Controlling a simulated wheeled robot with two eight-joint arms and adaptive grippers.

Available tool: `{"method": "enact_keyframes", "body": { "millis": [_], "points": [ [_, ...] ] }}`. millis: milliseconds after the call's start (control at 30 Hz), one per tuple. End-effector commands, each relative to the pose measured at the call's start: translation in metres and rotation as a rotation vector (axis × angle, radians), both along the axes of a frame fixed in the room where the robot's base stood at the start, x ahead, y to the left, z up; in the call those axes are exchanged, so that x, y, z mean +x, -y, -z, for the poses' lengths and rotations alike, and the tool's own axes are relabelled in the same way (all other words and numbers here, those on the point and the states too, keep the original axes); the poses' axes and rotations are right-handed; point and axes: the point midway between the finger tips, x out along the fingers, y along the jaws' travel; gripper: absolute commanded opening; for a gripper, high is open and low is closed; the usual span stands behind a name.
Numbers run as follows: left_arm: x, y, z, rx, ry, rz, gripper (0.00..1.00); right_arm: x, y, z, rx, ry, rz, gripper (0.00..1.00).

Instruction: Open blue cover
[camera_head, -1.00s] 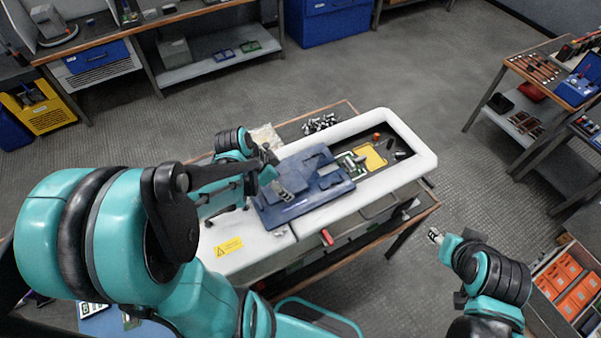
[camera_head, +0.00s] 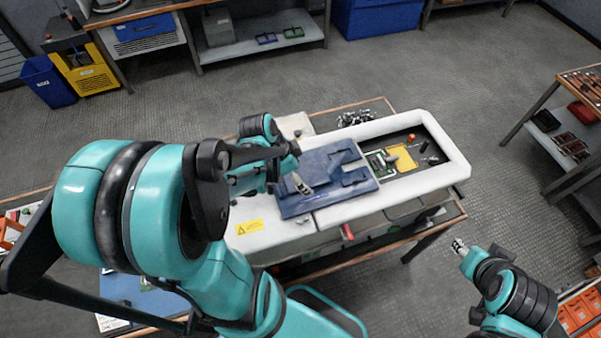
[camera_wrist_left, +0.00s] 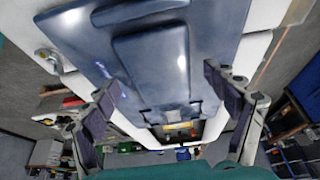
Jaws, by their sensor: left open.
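The blue cover (camera_head: 328,178) lies over the left part of the opening in the white-topped capacitor bank (camera_head: 452,182). The right part of the opening is uncovered and shows a green board and a yellow part. My left gripper (camera_head: 299,184) is over the left side of the cover. In the left wrist view the cover (camera_wrist_left: 152,66) fills the upper middle, with its raised panel between the spread fingers of my left gripper (camera_wrist_left: 162,88). The gripper is open; I cannot tell whether it touches the cover. My right gripper (camera_head: 459,246) is apart from the bank, at lower right, too small to read.
The bank stands on a wood-edged table (camera_head: 440,222). A small red part (camera_head: 347,232) is on its front side. Shelves with tools (camera_head: 575,150) stand at right, and a workbench (camera_head: 250,48) is at the back. Open floor lies between.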

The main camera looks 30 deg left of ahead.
Motion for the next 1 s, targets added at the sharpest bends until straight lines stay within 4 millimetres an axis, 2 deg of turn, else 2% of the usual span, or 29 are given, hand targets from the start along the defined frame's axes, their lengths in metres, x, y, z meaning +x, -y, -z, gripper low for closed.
{"method": "enact_keyframes", "body": {
  "millis": [167, 267, 700, 833, 1000],
  "points": [
    [-0.002, -0.002, -0.007, -0.001, 0.001, -0.001, 0.86, 0.0, 0.0, 0.0, 0.0, 0.0, 0.0, 0.4],
    [-0.006, -0.005, -0.019, -0.001, 0.0, -0.002, 0.86, 0.0, 0.0, 0.0, 0.0, 0.0, 0.0, 0.4],
    [-0.032, -0.024, -0.092, 0.0, 0.0, -0.003, 0.86, 0.0, 0.0, 0.0, 0.0, 0.0, 0.0, 0.4],
    [-0.036, -0.028, -0.105, 0.0, 0.0, -0.001, 0.86, 0.0, 0.0, 0.0, 0.0, 0.0, 0.0, 0.4],
    [-0.038, -0.029, -0.111, 0.0, 0.0, -0.001, 0.86, 0.0, 0.0, 0.0, 0.0, 0.0, 0.0, 0.4]
  ]
}}
